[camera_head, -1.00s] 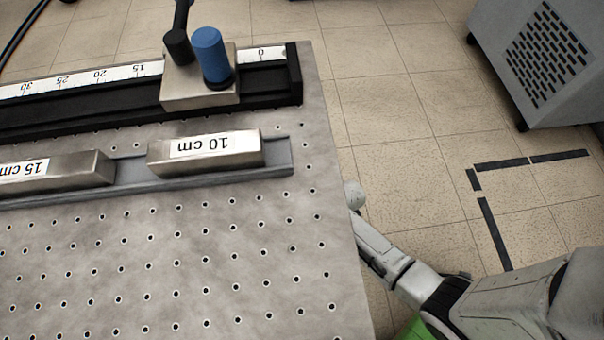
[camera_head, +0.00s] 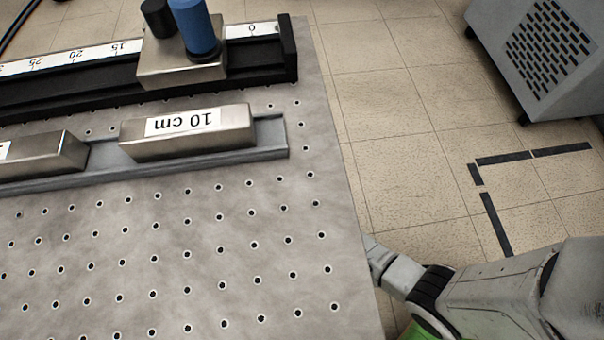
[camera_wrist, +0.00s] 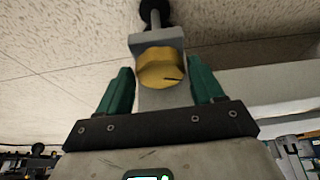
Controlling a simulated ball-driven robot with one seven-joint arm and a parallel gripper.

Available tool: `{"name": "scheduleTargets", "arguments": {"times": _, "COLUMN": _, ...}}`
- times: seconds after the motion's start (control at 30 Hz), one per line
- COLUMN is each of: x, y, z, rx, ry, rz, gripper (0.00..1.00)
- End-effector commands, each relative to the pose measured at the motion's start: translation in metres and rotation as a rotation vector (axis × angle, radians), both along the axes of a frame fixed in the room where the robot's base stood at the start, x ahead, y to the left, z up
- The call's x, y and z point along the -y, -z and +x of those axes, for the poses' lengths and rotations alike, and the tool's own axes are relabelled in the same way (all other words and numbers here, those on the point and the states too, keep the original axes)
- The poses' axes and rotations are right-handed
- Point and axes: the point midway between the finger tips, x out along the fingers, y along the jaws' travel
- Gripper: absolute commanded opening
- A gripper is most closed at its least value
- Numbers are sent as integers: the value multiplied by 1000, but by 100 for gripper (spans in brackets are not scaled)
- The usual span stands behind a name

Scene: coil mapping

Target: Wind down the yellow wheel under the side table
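The yellow wheel (camera_wrist: 160,68) shows in the wrist view, below a grey bracket (camera_wrist: 157,39) with a dark round end above it in the picture. It has a dark mark on its lower right side. My gripper (camera_wrist: 161,76) has two green fingers, spread apart, one on each side of the wheel's lower part. Gaps show between fingers and wheel, so it is not gripped. How deep the wheel lies between the fingertips is hard to tell. In the head view the perforated table top (camera_head: 200,270) hides the wheel and my gripper.
A slotted rail with a 10 cm block (camera_head: 188,132) and a ruled black rail with a blue-knobbed carriage (camera_head: 185,62) stand on the table. A grey vented cabinet (camera_head: 545,60) stands at upper right. Tiled floor (camera_head: 400,150) between is clear, with dark tape marks.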

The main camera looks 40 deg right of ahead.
Motion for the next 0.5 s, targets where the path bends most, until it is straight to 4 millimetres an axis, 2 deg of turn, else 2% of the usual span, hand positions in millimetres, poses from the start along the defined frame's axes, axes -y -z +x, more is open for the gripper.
{"name": "scheduleTargets", "arguments": {"times": 0.03, "x": 0, "y": 0, "z": 0, "rx": 0, "ry": 0, "rz": 0, "gripper": 62}}
{"name": "scheduleTargets", "arguments": {"times": 0.4, "x": 0, "y": 0, "z": 0, "rx": 0, "ry": 0, "rz": 0, "gripper": 28}}
{"name": "scheduleTargets", "arguments": {"times": 0.5, "x": 0, "y": 0, "z": -1, "rx": -1, "ry": 10, "rz": 0, "gripper": 28}}
